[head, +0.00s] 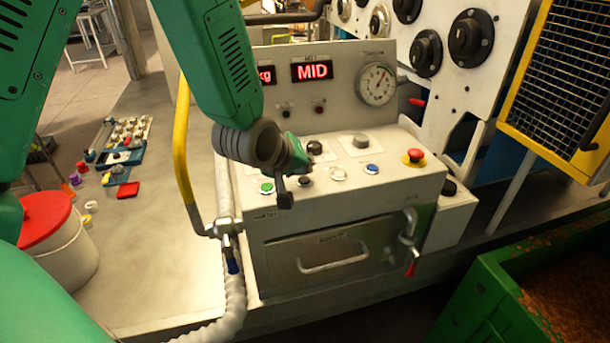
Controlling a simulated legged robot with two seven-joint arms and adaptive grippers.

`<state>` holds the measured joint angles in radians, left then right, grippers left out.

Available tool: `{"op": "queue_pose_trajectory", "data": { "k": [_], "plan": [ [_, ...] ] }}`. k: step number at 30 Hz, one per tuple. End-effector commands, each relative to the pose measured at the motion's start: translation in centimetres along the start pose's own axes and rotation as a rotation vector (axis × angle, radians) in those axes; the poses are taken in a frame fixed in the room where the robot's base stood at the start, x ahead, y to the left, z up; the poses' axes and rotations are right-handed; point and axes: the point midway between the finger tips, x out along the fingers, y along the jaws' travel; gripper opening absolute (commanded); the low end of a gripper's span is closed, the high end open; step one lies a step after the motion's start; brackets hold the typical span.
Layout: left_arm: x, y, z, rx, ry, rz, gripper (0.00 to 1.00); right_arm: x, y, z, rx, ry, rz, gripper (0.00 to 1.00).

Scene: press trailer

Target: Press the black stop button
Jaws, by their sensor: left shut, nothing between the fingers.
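The control box (410,185) has a sloped top with a row of buttons along its front. From left to right the row has a green button (266,188), a black button (305,181), a white button (338,174) and a blue button (372,169). My left gripper (285,199) is shut and empty, pointing down at the front edge of the panel. Its tip shows between the green and black buttons, just left of the black one. I cannot tell whether it touches the panel. My right gripper is not in view.
Behind the row are a black knob (315,147), a grey knob (361,141) and a red mushroom button (413,157) on yellow. A red display (312,71) reads MID beside a gauge (376,84). A yellow rail (181,150) stands left; a green bin (500,290) stands front right.

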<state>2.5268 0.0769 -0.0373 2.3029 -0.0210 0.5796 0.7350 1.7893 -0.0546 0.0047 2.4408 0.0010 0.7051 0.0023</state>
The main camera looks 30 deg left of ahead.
Motion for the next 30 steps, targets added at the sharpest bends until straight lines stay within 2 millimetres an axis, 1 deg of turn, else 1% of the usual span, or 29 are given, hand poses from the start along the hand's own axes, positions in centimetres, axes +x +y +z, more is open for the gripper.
{"op": "queue_pose_trajectory", "data": {
  "k": [1, 9, 13, 27, 30],
  "plan": [
    [-0.2, 0.2, -0.1, -0.001, 0.000, 0.000, 0.00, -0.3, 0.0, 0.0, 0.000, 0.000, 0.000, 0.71],
    [-0.1, 0.1, -0.1, 0.000, 0.000, 0.000, 0.00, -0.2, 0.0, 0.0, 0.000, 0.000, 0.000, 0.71],
    [-0.4, 0.3, -0.3, 0.000, 0.001, 0.000, 0.00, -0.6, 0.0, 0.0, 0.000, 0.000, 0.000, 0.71],
    [-3.6, 2.6, -2.6, -0.001, 0.000, 0.000, 0.00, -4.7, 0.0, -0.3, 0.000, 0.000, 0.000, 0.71],
    [-3.8, 2.8, -2.8, 0.000, 0.000, 0.000, 0.00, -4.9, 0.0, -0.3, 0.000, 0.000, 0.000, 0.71]
  ]
}}
